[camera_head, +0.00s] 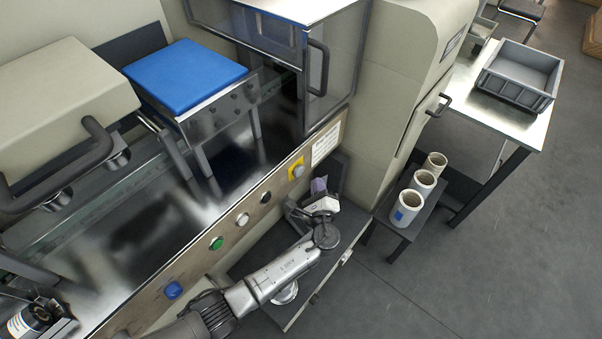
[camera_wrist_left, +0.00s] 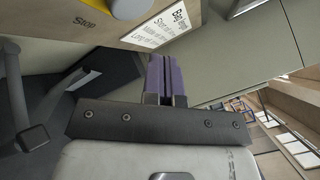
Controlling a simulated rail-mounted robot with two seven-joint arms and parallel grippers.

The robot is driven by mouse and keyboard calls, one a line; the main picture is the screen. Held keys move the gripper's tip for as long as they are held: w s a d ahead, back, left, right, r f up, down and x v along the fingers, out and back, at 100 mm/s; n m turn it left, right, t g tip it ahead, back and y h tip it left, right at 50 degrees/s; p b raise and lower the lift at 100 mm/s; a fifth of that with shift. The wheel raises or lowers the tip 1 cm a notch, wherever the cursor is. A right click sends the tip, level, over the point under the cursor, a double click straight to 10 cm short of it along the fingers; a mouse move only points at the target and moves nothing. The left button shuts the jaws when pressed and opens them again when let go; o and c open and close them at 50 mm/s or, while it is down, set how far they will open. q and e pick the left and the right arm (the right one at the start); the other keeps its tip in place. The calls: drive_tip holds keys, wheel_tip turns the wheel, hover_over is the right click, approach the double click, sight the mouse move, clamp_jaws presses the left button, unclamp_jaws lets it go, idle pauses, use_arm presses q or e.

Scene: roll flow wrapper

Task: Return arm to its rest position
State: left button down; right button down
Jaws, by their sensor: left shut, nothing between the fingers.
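My left arm (camera_head: 285,270) reaches in from the bottom of the head view, over a low grey shelf below the machine's front panel. My left gripper (camera_head: 318,185) is at the arm's far end, close to the panel's right end. Its purple fingers stand side by side in the left wrist view (camera_wrist_left: 163,78), shut with nothing between them. In that view the fingers rise in front of a pale machine surface. Contact with it cannot be told. My right gripper is in neither view.
The front panel carries a green button (camera_head: 216,243), a blue button (camera_head: 173,290) and a yellow-backed stop button (camera_head: 297,170). Several white rolls (camera_head: 407,207) stand on a small shelf right of the arm. A grey crate (camera_head: 518,72) sits on a table. Open floor lies at lower right.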

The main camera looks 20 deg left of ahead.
use_arm(q)
drive_tip(key=shift+s+d, duration=0.1)
drive_tip(key=shift+d, duration=0.45)
drive_tip(key=shift+n, duration=0.3)
drive_tip(key=s+r+n+g+h+p, duration=0.3)
drive_tip(key=s+r+n+g+h, duration=0.4)
drive_tip(key=s+r+n, duration=0.7)
drive_tip(key=s+a+f+n+g+h+p, duration=0.1)
drive_tip(key=s+a+f+g+p, duration=0.15)
drive_tip(key=s, duration=0.65)
drive_tip(key=s+a+f+n+g+h+p, duration=0.15)
drive_tip(key=s+p, duration=0.25)
drive_tip(key=s, duration=0.5)
drive_tip(key=s+a+f+n+g+p, duration=0.1)
drive_tip(key=s+a+f+g+p, duration=0.15)
drive_tip(key=s, duration=0.65)
wheel_tip(320, 180, up, 38)
drive_tip(key=p, duration=3.8)
drive_tip(key=shift+d+f+t, duration=0.15)
drive_tip(key=shift+d+t, duration=0.2)
drive_tip(key=shift+d, duration=0.05)
